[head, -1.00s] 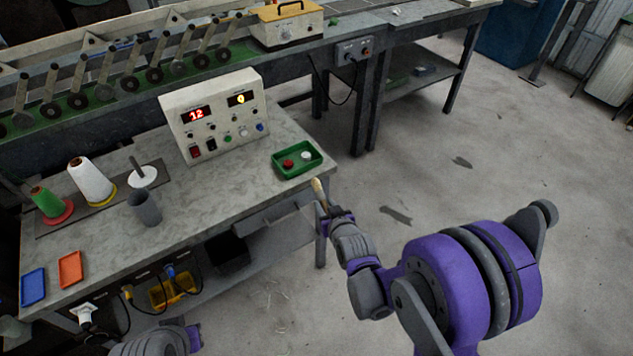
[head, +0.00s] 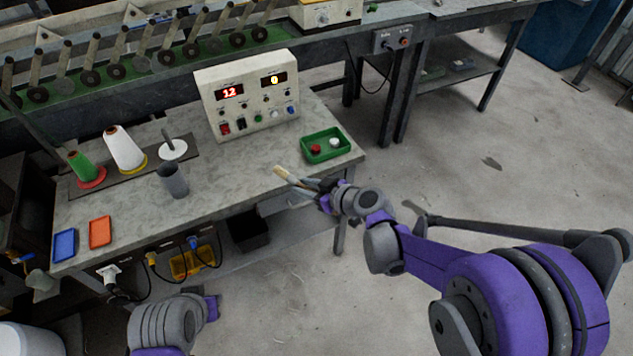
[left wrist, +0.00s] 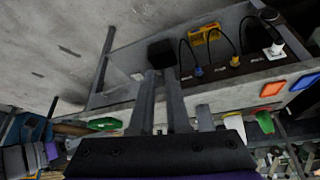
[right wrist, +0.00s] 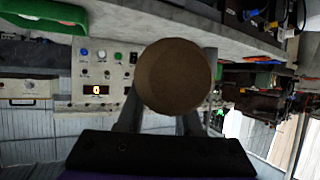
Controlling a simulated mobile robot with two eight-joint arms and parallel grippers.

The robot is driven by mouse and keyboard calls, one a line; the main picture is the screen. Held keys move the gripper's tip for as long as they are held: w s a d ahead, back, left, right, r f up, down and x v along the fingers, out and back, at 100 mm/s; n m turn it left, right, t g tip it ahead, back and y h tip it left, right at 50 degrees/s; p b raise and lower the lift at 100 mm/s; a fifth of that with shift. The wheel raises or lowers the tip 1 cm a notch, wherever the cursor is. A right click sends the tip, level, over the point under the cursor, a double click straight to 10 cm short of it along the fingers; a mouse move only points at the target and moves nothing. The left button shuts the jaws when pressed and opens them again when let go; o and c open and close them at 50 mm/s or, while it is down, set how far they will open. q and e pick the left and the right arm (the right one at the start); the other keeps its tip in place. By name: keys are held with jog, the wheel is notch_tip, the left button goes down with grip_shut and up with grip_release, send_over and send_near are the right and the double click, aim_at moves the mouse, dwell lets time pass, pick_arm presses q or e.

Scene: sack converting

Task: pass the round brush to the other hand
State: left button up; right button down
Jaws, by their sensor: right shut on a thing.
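The round brush (head: 284,174) shows in the head view as a tan-ended stick at the front right of the bench, slanting up to the left. My right gripper (head: 310,185) is shut on it. In the right wrist view, the brush's round brown end (right wrist: 177,76) faces the camera between the fingers and hides much of them. My left gripper (left wrist: 161,80) is empty, with a narrow gap between its fingers in the left wrist view. In the head view my left wrist shows low at the left, well apart from the brush; its fingertips cannot be made out there.
On the bench (head: 225,185) stand a control box (head: 247,95), a green tray (head: 326,158) with red and white pieces, a grey cup (head: 173,180), thread cones (head: 124,148) and blue and orange trays (head: 100,232). The green tray is near the right gripper. Floor in front is open.

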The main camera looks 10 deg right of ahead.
pick_arm(q)
jog(key=o, duration=0.8)
jog(key=w+d+r+n+g, duration=0.1)
jog(key=w+d+r, duration=0.1)
jog(key=w+r, duration=0.4)
jog(key=shift+w, duration=0.4)
pick_arm(e)
jog(key=shift+a, duration=0.1)
pick_arm(q)
notch_tip(320, 180, up, 7)
jog(key=n+g, duration=0.4)
jog(key=n, duration=0.3)
send_over(294, 176)
notch_tip(294, 176, down, 12)
jog(key=shift+f, duration=0.15)
